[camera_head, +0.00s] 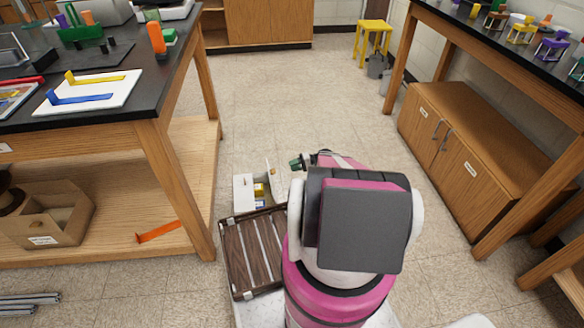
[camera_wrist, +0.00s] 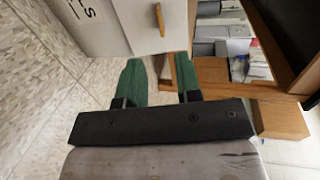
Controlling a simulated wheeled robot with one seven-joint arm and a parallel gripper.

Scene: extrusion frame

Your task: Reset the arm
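My arm (camera_head: 350,230), pink, white and dark grey, stands folded in the lower middle of the head view and hides much of what lies behind it. My gripper (camera_head: 298,163) shows there only as a small dark green end, above the floor near a white box. In the wrist view my gripper (camera_wrist: 158,78) has two green fingers set apart, with a gap between them and nothing visibly held. A white panel with a wooden handle (camera_wrist: 159,20) lies just beyond the fingertips.
A black-topped bench (camera_head: 130,110) stands left, holding a white board (camera_head: 88,92) with blue and yellow parts. A wooden cabinet (camera_head: 480,150) and another bench stand right. An open white box (camera_head: 243,195) and a slatted brown tray (camera_head: 252,250) sit low beside my arm. Floor ahead is clear.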

